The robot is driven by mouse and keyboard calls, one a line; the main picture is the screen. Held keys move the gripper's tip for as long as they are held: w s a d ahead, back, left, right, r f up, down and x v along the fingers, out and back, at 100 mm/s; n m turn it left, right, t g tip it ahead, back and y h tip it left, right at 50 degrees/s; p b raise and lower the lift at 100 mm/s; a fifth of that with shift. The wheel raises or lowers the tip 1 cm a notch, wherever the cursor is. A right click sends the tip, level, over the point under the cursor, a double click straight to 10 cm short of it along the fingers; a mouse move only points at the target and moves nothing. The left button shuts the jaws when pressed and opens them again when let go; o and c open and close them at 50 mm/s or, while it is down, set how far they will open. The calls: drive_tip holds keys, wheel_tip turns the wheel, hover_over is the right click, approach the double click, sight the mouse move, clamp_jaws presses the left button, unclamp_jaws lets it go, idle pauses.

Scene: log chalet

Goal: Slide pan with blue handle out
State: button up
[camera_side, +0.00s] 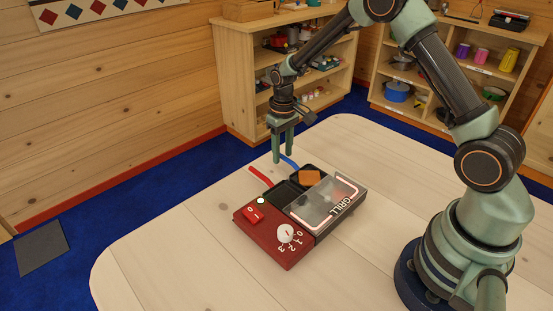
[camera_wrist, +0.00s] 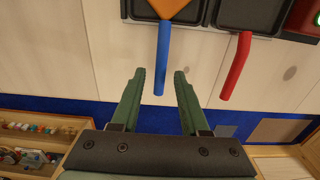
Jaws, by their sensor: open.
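The grill (camera_side: 301,222) sits on the pale wooden table, with a red control panel and a glass top marked GRILL. Two dark pans show at its far side. The pan with the blue handle (camera_wrist: 163,58) holds an orange-brown square piece (camera_side: 310,177). The pan with the red handle (camera_wrist: 236,66) is beside it and looks empty. My gripper (camera_side: 283,158) is open and points down near the handle ends. In the wrist view the blue handle's tip lies between the lines of my fingertips (camera_wrist: 160,72), with no visible contact. The side view shows the blue handle partly behind my fingers.
The table (camera_side: 160,225) is clear around the grill, and its far edge runs just behind my gripper. Wooden shelves (camera_side: 240,85) with pots, jars and cups stand beyond it on the blue floor. A dark mat (camera_side: 42,247) lies at the left.

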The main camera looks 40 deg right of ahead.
drive_tip(key=shift+r, duration=2.5)
drive_tip(key=shift+r, duration=0.15)
drive_tip(key=s+a+r+t, duration=0.1)
drive_tip(key=s+r, duration=0.3)
drive_tip(key=r, duration=0.3)
drive_tip(key=s+a+r+t, duration=0.1)
drive_tip(key=s+r+t, duration=0.15)
drive_tip(key=r, duration=0.45)
drive_tip(key=s+a+r+t, duration=0.2)
drive_tip(key=s+r, duration=0.1)
drive_tip(key=s, duration=0.9)
drive_tip(key=shift+r, duration=0.25)
